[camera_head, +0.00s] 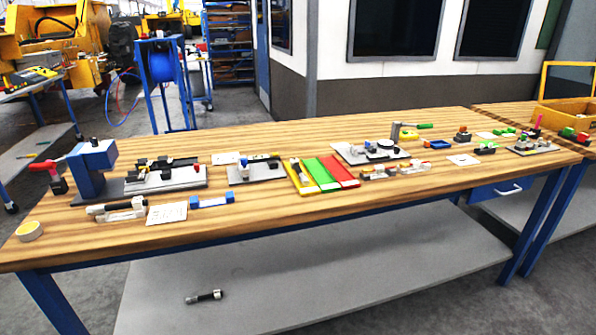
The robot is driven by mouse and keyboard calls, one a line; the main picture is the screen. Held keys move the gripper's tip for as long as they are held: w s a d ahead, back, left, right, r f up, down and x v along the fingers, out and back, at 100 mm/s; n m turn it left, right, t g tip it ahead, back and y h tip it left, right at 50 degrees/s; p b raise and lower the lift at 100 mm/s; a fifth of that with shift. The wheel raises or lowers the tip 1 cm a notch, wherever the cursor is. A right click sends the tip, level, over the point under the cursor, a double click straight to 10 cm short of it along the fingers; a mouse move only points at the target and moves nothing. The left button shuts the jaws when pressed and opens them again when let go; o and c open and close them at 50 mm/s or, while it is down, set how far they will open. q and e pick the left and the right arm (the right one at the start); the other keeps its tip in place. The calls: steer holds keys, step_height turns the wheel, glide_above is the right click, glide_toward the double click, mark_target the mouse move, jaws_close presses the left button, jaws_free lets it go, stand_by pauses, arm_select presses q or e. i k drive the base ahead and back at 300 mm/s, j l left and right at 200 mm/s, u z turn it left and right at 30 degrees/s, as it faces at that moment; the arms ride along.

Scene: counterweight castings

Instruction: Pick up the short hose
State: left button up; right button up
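A short black piece with pale, metallic-looking ends, which looks like the short hose (203,297), lies on its side on the grey lower shelf (300,280) under the workbench. It lies left of the shelf's middle, near the front, with bare shelf around it. Neither of my grippers is in view.
The wooden bench top (290,215) above the shelf carries a blue press-like fixture (88,168), grey fixture plates, yellow, green and red trays (322,175) and several small parts. Blue legs (52,302) stand at the bench's ends. A drawer (505,189) hangs at right.

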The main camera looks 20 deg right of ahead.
mark_target(294, 163)
steer(key=l+u, duration=0.2)
steer(key=u, duration=0.3)
steer(key=i+l+u, duration=0.1)
steer(key=l+u, duration=0.15)
steer(key=u, duration=0.25)
steer(key=k+l+u, duration=0.1)
steer(key=l+u, duration=0.3)
steer(key=l, duration=0.4)
steer(key=l+u, duration=0.1)
steer(key=l, duration=0.35)
steer(key=k+l+u, duration=0.1)
steer(key=l, duration=0.3)
